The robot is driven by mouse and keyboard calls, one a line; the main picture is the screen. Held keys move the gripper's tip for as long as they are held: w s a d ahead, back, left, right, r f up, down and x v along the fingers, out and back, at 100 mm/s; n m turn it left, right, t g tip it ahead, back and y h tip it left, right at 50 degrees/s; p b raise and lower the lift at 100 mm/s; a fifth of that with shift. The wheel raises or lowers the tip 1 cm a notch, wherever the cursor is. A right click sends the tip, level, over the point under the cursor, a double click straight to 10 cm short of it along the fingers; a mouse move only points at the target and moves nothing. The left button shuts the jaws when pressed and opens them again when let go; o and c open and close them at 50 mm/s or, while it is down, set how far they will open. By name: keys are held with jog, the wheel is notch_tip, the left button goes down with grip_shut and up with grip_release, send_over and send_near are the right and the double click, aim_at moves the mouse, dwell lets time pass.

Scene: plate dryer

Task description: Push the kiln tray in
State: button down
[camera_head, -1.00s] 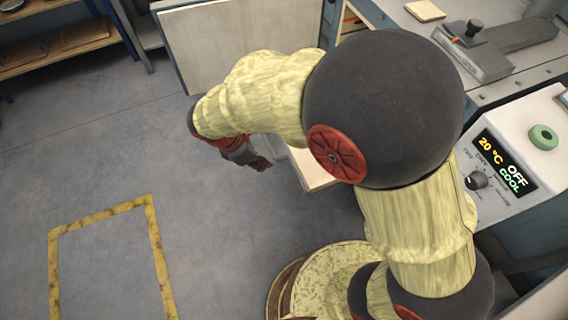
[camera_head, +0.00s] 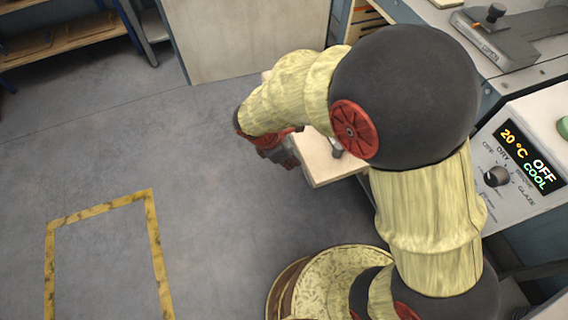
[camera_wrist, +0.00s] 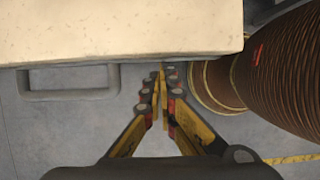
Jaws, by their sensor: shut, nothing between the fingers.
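The kiln tray (camera_head: 322,172) is a pale cream slab sticking out of the kiln front, partly hidden behind my arm in the head view. In the wrist view, the tray (camera_wrist: 120,28) fills the top left, with a grey loop handle (camera_wrist: 70,94) along its front edge. My gripper (camera_wrist: 163,72) is shut and empty. Its fingertips are close to the tray's front edge, right of the handle. I cannot tell whether they touch. In the head view, my gripper (camera_head: 286,156) is at the tray's left end.
The kiln door (camera_head: 245,40) stands open behind the tray. The control panel (camera_head: 525,165) at the right reads 20 °C, OFF, COOL. A wooden shelf (camera_head: 60,40) stands at the far left. The floor at left is clear, with a yellow marked outline (camera_head: 150,225).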

jog(key=shift+d, duration=0.15)
jog(key=w+d+p, duration=0.4)
jog(key=d+p, duration=0.1)
jog(key=d, duration=0.9)
jog(key=w+d+p, duration=0.4)
jog(key=d+p, duration=0.1)
jog(key=d, duration=0.9)
jog(key=w+d+p, duration=0.4)
jog(key=d+p, duration=0.1)
jog(key=d, duration=0.9)
jog(key=shift+w+d+r+p, duration=0.1)
jog(key=shift+w+d+p, duration=0.15)
jog(key=shift+p, duration=0.15)
jog(key=shift+r, duration=0.1)
jog(key=v, duration=0.4)
jog(key=shift+a+r, duration=0.15)
jog(key=shift+r, duration=0.05)
jog(key=s+a, duration=0.1)
jog(key=a, duration=0.3)
jog(key=s+a, duration=0.1)
jog(key=a, duration=0.3)
jog(key=s+a, duration=0.1)
jog(key=a, duration=0.3)
jog(key=shift+s+r, duration=0.1)
jog(key=shift+s, duration=0.25)
jog(key=shift+d, duration=0.1)
